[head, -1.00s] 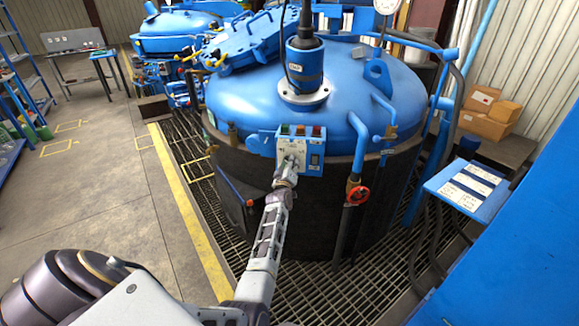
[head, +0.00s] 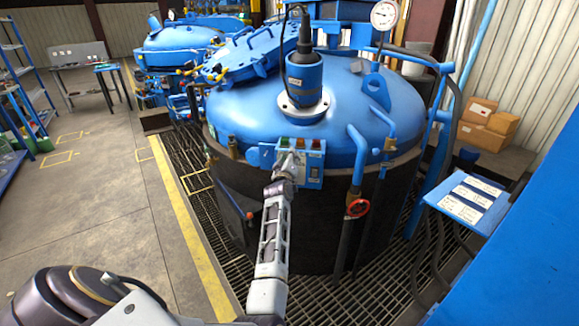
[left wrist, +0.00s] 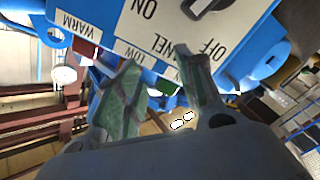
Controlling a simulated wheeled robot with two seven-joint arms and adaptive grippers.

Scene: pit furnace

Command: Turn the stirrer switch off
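The stirrer control box (head: 316,182) is a small blue box with a pale front panel on the furnace's near side, with green, orange and red lamps on top. In the left wrist view its panel (left wrist: 170,40) appears upside down, with ON, OFF, WARM and LOW lettering. A dark switch (left wrist: 201,6) is partly cut off at the top edge, between ON and OFF. My left gripper (head: 287,166) is at the panel's left part. Its two fingers stand apart in the left wrist view (left wrist: 158,58), with nothing seen between them; contact cannot be told. My right gripper is out of view.
The blue domed furnace lid (head: 240,110) rises behind the box. A pipe with a red valve wheel (head: 357,208) stands to its right. A blue stand with labels (head: 470,200) is at the right. Grating and open floor (head: 90,210) lie at the left.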

